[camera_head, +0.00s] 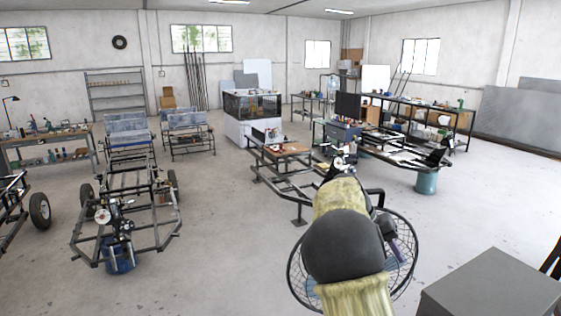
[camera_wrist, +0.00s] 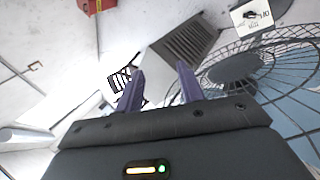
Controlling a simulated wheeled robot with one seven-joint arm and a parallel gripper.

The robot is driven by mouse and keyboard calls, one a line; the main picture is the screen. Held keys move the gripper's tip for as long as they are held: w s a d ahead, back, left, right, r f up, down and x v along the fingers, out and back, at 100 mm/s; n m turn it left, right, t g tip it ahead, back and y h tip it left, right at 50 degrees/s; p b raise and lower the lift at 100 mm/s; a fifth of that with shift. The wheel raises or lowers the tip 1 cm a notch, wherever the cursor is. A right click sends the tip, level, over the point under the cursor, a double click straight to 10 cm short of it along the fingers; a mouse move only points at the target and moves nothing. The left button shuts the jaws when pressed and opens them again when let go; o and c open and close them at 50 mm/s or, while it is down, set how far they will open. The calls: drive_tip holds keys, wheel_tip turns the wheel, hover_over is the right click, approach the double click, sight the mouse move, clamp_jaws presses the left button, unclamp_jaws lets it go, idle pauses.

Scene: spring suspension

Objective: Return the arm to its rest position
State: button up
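My gripper (camera_wrist: 160,68) shows in the wrist view with its two purple fingers apart and nothing between them. It is open and empty. In the head view my arm reaches forward from the bottom centre, in a yellowish cover with a black joint. The arm hides most of my gripper there; a purple part shows just right of the arm. A round wire-caged fan (camera_head: 300,271) lies behind and around the arm in the head view. The fan (camera_wrist: 285,62) fills the right side of the wrist view, close to the right finger but apparently apart.
A grey box (camera_head: 490,285) stands at the lower right. A black metal frame (camera_head: 280,178) stands beyond the arm, and a wheeled chassis (camera_head: 130,200) at left. Free floor (camera_head: 220,240) lies between chassis and fan. The wrist view also shows a dark grille (camera_wrist: 186,44).

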drive_tip(key=s+a+f+n+t+y, duration=0.1)
drive_tip(key=s+a+f+t+y, duration=0.1)
drive_tip(key=s+a+f, duration=0.35)
drive_tip(key=s+a+f+n+t+y, duration=0.1)
drive_tip(key=s+a+f+n+y, duration=0.15)
drive_tip(key=s, duration=0.65)
drive_tip(key=s+a+f+t+y, duration=0.2)
drive_tip(key=s+a+f+y, duration=0.1)
drive_tip(key=s, duration=0.5)
wheel_tip(320, 180, down, 17)
drive_tip(key=b, duration=1.6)
drive_tip(key=shift+r+b, duration=0.2)
drive_tip(key=shift+b, duration=0.1)
drive_tip(key=shift+w+h, duration=0.1)
drive_tip(key=shift+h, duration=0.15)
drive_tip(key=shift+w, duration=0.1)
